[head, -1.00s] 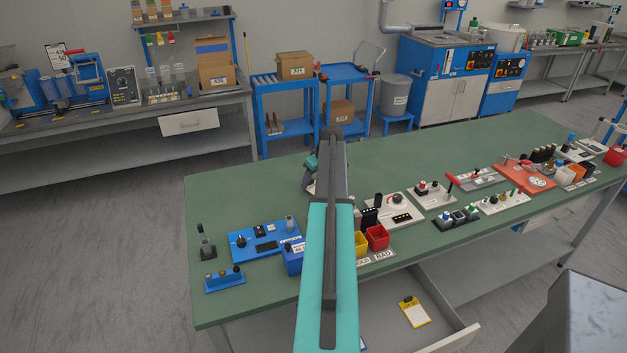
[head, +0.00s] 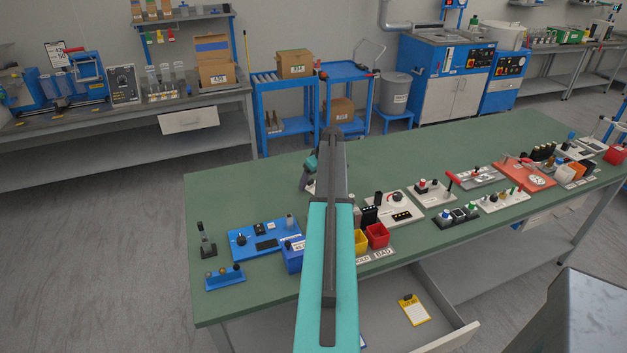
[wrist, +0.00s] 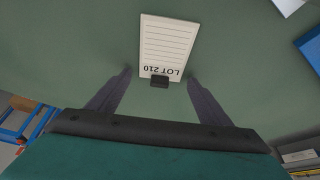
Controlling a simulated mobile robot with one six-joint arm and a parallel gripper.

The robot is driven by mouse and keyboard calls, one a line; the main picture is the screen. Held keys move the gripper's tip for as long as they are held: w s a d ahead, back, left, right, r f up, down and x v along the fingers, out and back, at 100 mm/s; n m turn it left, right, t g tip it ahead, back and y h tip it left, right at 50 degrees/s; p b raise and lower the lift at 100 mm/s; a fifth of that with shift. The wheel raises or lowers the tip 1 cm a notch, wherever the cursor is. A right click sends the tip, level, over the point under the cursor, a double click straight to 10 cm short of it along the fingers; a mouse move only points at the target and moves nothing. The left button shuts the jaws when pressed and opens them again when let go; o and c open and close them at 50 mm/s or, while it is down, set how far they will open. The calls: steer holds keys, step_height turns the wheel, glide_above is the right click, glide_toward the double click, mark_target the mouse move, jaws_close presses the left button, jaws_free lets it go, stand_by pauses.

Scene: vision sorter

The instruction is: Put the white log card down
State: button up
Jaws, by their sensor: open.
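The white log card (wrist: 168,42) lies on the green tabletop in the wrist view, with printed lines and "LOT 210" reading upside down. A small dark block (wrist: 159,81) sits at its near edge. My gripper (wrist: 158,76) is open, with its dark fingers spread on either side of the card's near end and clear gaps between them and the block. In the head view my arm hides the gripper and the card.
The green table (head: 420,150) has a clear back strip. Blue (head: 266,240) and white control panels, a red bin (head: 377,235) and a yellow bin stand near my arm. An open drawer (head: 440,310) below holds a yellow clipboard (head: 414,311).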

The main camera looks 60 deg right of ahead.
steer(key=shift+r, duration=0.25)
steer(key=b+v, duration=0.2)
steer(key=v, duration=0.9)
steer(key=shift+s+r, duration=0.3)
steer(key=shift+r, duration=0.05)
steer(key=shift+a, duration=0.15)
